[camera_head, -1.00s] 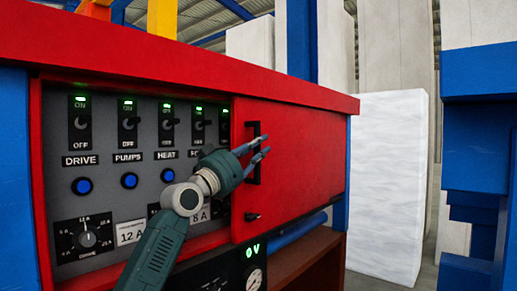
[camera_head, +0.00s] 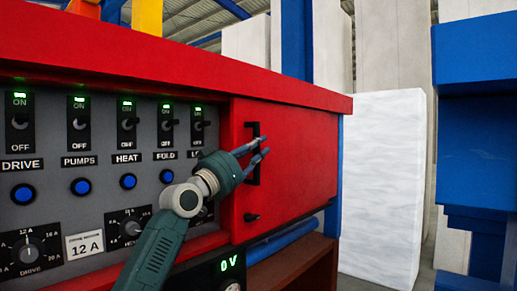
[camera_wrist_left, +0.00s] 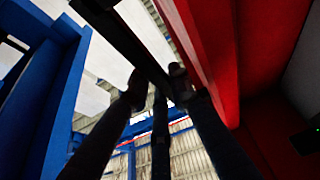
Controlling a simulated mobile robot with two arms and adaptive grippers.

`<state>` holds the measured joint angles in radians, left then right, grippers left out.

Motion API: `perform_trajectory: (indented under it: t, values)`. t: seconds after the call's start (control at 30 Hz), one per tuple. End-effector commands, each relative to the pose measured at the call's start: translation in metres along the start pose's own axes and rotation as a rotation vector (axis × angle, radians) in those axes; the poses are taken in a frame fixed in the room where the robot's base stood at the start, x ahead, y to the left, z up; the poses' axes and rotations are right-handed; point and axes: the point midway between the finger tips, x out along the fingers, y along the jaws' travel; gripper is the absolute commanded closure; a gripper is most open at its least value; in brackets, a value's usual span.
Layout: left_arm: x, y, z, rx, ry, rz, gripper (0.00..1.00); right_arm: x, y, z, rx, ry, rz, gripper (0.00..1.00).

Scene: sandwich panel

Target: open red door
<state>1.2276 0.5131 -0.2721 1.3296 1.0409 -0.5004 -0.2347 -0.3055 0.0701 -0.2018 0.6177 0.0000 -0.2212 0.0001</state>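The red door (camera_head: 300,150) covers the right part of the red cabinet's front in the head view. A black upright handle (camera_head: 254,168) is fixed near its left edge. My left gripper (camera_head: 265,146) is at the handle, with a finger on either side of it. The wrist view shows the dark handle bar (camera_wrist_left: 125,45) running between the two fingertips (camera_wrist_left: 158,87); both look to be against it. The gripper appears shut on the handle. My right gripper is not in view.
Left of the door is a grey control panel (camera_head: 100,125) with switches, blue buttons and dials. A 0V display (camera_head: 230,263) sits below. A white block (camera_head: 380,180) stands right of the cabinet, and a blue structure (camera_head: 480,60) stands farther right.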

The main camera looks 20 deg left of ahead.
Motion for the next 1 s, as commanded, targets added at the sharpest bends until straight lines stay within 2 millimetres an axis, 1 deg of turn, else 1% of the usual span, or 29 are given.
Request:
perform_trajectory:
  t: [0.03,0.23,0.33,0.47,0.57,0.8,0.9,1.0]
  values:
    - [0.000,0.000,0.002,-0.002,-0.004,0.001,0.71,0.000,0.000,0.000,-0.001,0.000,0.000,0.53]
    - [0.000,0.000,0.002,-0.001,-0.003,0.001,0.71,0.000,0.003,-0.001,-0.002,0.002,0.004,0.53]
    - [-0.001,0.000,0.001,0.000,-0.002,0.000,0.71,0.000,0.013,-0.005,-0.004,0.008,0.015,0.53]
    - [-0.009,-0.001,0.002,0.000,-0.002,0.000,0.71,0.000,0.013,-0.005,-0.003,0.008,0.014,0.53]
    - [-0.024,-0.001,0.002,0.002,-0.002,0.000,0.71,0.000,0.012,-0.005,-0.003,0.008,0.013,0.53]
    - [-0.076,0.000,0.003,0.004,-0.005,0.000,0.71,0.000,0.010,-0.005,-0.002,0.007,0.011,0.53]
    - [-0.095,0.000,0.003,0.002,-0.006,0.000,0.71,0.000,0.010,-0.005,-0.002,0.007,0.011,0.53]
    - [-0.108,-0.001,0.003,0.000,-0.005,0.000,0.71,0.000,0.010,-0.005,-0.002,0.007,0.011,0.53]
